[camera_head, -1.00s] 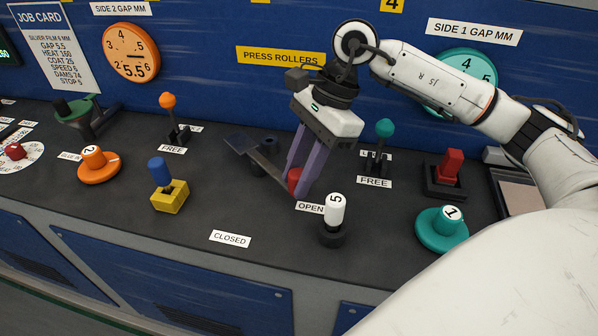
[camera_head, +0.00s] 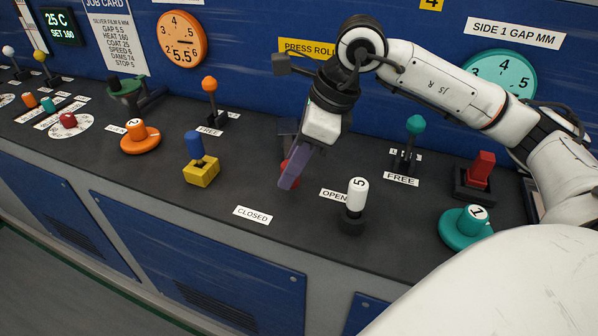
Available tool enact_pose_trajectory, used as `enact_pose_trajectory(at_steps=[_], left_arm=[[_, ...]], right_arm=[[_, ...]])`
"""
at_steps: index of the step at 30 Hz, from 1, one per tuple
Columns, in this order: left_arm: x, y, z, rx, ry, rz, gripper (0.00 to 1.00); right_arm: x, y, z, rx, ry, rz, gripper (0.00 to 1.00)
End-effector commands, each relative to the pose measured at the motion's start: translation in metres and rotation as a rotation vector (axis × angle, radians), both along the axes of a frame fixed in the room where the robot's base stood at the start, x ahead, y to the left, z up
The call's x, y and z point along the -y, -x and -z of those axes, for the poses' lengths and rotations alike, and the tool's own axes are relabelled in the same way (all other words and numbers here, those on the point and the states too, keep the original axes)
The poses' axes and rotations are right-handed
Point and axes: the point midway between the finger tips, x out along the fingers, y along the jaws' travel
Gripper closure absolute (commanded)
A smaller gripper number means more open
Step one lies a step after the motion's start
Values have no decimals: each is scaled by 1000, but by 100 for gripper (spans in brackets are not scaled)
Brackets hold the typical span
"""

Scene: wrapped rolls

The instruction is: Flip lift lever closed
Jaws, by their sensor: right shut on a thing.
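The lift lever's red knob (camera_head: 284,167) shows in the head view, mostly covered by my right gripper (camera_head: 289,182). The purple fingers are shut on it, pointing down at the counter. The lever's arm is largely hidden behind the gripper. The "OPEN" label (camera_head: 334,195) lies to the right of the fingers. The "CLOSED" label (camera_head: 252,215) lies to the lower left, nearer the counter's front edge. My left gripper is not in view.
A white knob marked 5 (camera_head: 356,196) stands right of the fingers. A blue lever on a yellow base (camera_head: 200,163) stands to the left, and a teal-knobbed lever (camera_head: 415,125) to the right. The counter (camera_head: 235,190) around the "CLOSED" label is clear.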

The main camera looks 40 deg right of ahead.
Motion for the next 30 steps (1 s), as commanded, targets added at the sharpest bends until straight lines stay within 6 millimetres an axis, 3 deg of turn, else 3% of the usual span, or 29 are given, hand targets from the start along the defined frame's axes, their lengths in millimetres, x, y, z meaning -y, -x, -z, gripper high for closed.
enact_pose_trajectory(at_steps=[12, 30], left_arm=[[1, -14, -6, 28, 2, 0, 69], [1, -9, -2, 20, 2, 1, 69]], right_arm=[[-34, -29, -2, 0, -1, 314, 100], [-41, -43, -1, -2, -1, 452, 100]])
